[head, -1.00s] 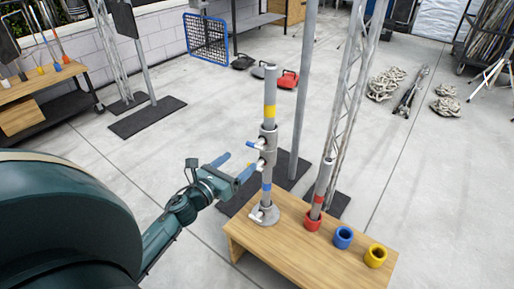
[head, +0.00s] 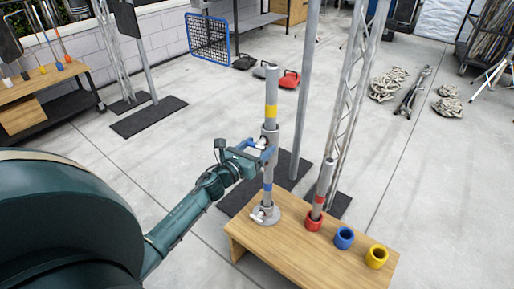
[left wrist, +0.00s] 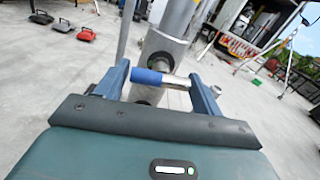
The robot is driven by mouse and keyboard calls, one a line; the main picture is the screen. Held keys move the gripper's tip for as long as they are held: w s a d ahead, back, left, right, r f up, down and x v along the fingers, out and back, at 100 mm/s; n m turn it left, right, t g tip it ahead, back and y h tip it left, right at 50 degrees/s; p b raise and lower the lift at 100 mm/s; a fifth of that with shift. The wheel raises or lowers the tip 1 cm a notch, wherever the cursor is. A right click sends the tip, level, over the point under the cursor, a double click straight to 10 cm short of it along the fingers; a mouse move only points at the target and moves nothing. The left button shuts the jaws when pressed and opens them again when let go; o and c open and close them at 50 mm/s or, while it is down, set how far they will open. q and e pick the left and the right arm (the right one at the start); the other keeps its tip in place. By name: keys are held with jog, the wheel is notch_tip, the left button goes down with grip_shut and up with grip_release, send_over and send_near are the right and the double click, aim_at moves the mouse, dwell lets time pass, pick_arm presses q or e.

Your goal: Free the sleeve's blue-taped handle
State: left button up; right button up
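The grey sleeve (head: 270,137) sits around the upright pole (head: 271,88) on the wooden bench. In the left wrist view its blue-taped handle (left wrist: 148,77) lies crosswise between my left fingers, its bare metal end toward the right finger. My right gripper is not in view.
The wooden bench (head: 305,256) also holds a second pole in a red cup (head: 313,221), a blue cup (head: 344,238) and a yellow cup (head: 376,257). A tall grey post (head: 304,90) and a lattice truss (head: 352,95) stand behind. A clamp (head: 265,213) sits at the pole's base.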

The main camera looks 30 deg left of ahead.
pick_arm(q)
jog(key=c, duration=0.8)
jog(key=shift+o, duration=0.2)
